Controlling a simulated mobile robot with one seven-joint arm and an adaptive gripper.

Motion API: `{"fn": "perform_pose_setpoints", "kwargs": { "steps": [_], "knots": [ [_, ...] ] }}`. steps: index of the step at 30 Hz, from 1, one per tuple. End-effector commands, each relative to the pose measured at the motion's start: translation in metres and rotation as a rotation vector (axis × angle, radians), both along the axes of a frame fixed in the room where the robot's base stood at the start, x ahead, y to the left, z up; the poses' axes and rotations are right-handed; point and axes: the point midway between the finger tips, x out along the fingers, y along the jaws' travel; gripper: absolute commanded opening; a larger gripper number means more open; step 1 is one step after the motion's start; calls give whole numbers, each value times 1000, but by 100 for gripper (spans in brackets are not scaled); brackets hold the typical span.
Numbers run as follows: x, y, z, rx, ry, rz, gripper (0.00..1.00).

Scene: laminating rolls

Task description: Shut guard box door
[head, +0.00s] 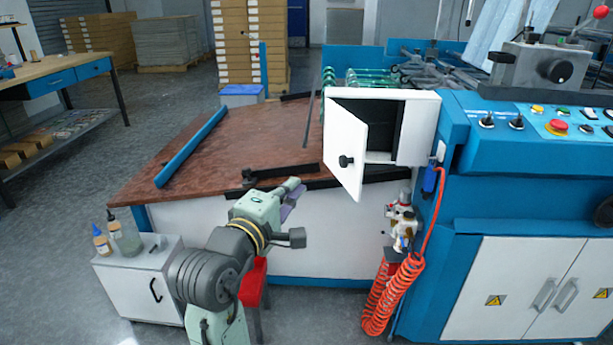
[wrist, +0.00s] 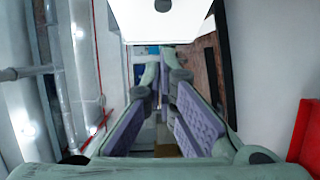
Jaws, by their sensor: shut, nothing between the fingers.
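The white guard box (head: 418,130) stands at the table's right end, beside the blue machine. Its white door (head: 345,135) hangs open, swung out toward the front from the box's left side, and the dark inside shows. In the wrist view, a white panel with a black knob, seemingly the door (wrist: 185,22), shows at the top beyond the fingers (wrist: 165,85).
The brown table (head: 215,145) carries a blue bar (head: 190,147) and dark rails (head: 285,171). A coiled orange hose (head: 393,290) hangs below the guard box. A white cabinet (head: 140,290) with bottles stands at the left. Open space lies in front of the door.

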Motion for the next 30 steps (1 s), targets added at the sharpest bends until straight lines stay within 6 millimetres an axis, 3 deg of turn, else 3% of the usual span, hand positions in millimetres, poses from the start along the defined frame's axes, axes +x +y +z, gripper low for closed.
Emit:
{"fn": "perform_pose_setpoints", "kwargs": {
  "steps": [15,21,30],
  "knots": [
    [92,-37,-1,4,-4,2,0],
    [102,-60,-2,4,-6,5,0],
    [105,-66,-3,3,-7,7,0]
  ]
}}
